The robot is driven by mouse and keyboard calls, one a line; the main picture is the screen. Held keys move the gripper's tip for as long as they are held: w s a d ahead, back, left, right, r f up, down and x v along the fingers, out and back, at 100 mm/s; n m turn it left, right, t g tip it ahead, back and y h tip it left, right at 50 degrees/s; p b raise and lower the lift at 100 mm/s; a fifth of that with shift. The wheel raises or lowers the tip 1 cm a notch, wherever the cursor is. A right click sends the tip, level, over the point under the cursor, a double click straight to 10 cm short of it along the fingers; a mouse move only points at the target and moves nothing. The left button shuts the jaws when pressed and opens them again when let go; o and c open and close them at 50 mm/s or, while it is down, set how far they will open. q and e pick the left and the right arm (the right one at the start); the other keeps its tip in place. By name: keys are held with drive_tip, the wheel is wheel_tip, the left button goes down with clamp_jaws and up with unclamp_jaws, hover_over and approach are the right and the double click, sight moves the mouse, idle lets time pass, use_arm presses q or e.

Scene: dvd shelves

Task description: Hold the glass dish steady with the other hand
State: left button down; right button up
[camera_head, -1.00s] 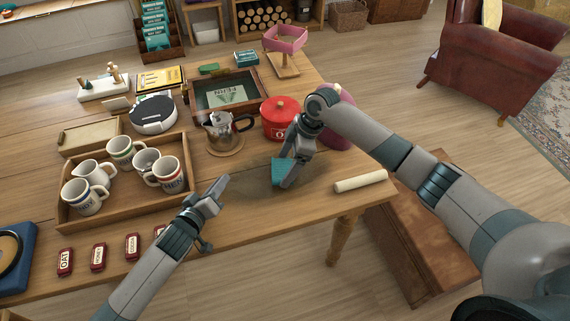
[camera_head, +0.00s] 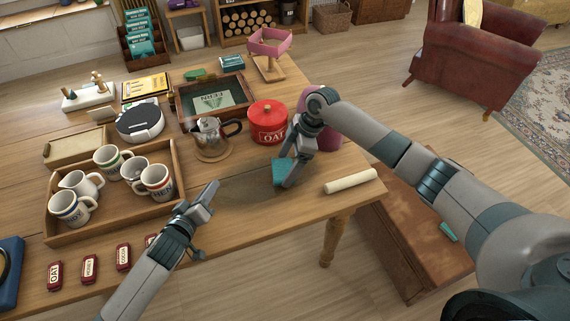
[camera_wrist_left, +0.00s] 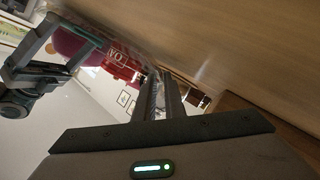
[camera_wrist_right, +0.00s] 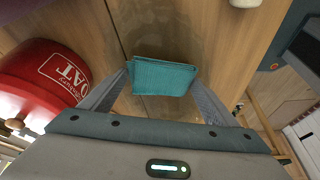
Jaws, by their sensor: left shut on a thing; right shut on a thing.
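The glass dish (camera_head: 246,191) is clear and hard to make out; it shows as a faint darker patch on the table near its front edge. My left gripper (camera_head: 211,190) is at the dish's left side, shut on what looks like its rim; the contact is too faint to see clearly. The left gripper's fingers (camera_wrist_left: 160,92) are close together in the left wrist view. My right gripper (camera_head: 285,178) is shut on a folded teal cloth (camera_wrist_right: 162,77) and holds it low over the dish's right side. I cannot tell whether the cloth touches the glass.
A red tin (camera_head: 268,122) and a coffee pot (camera_head: 209,135) on a round mat stand behind the dish. A wooden tray (camera_head: 110,221) of mugs is to the left. A rolling pin (camera_head: 350,181) lies right, near the table edge. Small red labelled tins (camera_head: 90,268) line the front left.

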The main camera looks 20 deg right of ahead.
sight(276, 170)
use_arm(q)
drive_tip(key=shift+a+f, duration=0.25)
drive_tip(key=shift+f, duration=0.15)
use_arm(e)
drive_tip(key=shift+s+d+f, duration=0.1)
drive_tip(key=shift+d, duration=0.2)
drive_tip(key=shift+a, duration=0.1)
use_arm(q)
drive_tip(key=shift+d, duration=0.1)
use_arm(e)
drive_tip(key=shift+s+a, duration=0.2)
drive_tip(key=shift+a, duration=1.85)
drive_tip(key=shift+a, duration=0.1)
drive_tip(key=shift+s+a+f, duration=0.1)
drive_tip(key=shift+s+a, duration=0.1)
drive_tip(key=shift+a, duration=1.7)
drive_tip(key=shift+a, duration=0.15)
